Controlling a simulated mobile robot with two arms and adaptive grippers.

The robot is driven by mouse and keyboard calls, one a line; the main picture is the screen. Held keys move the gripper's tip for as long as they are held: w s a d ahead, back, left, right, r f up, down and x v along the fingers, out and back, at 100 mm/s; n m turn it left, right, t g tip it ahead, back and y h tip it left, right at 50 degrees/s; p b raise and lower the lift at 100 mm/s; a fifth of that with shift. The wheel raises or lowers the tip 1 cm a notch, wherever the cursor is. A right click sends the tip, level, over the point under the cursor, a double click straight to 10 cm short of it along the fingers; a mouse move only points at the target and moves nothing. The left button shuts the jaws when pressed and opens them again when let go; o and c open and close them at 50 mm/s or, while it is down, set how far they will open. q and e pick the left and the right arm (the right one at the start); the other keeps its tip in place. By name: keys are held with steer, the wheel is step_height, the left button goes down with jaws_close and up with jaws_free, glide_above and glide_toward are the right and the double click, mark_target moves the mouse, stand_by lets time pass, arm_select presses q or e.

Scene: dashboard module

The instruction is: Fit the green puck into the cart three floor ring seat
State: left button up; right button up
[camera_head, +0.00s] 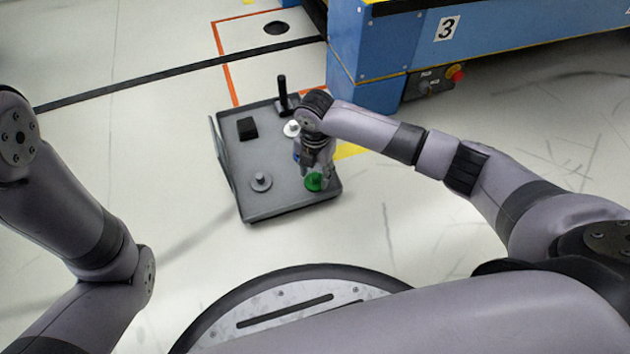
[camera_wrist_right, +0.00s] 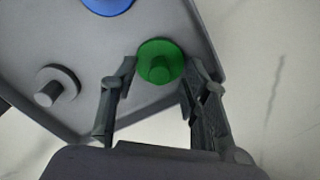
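The green puck (camera_head: 314,182) stands at the near right corner of a grey tray (camera_head: 285,208), with a knob on top. It also shows in the right wrist view (camera_wrist_right: 160,58). My right gripper (camera_head: 317,170) points down over the puck; in the right wrist view its fingers (camera_wrist_right: 158,82) are spread, one on each side of it. I cannot tell whether they touch it. A dark round spot (camera_head: 275,28) lies on the floor inside an orange outline beside the blue unit marked 3 (camera_head: 385,45); I cannot tell if it is the ring seat. My left gripper is out of view.
The tray also holds a grey puck (camera_head: 261,182), a blue puck (camera_wrist_right: 107,3), a white piece (camera_head: 291,128), a black block (camera_head: 247,128) and an upright black post (camera_head: 283,92). A control box (camera_head: 432,80) with a red button sits on the blue unit. Floor left of the tray is clear.

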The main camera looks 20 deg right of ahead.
jaws_close()
stand_by(0.3)
stand_by(0.3)
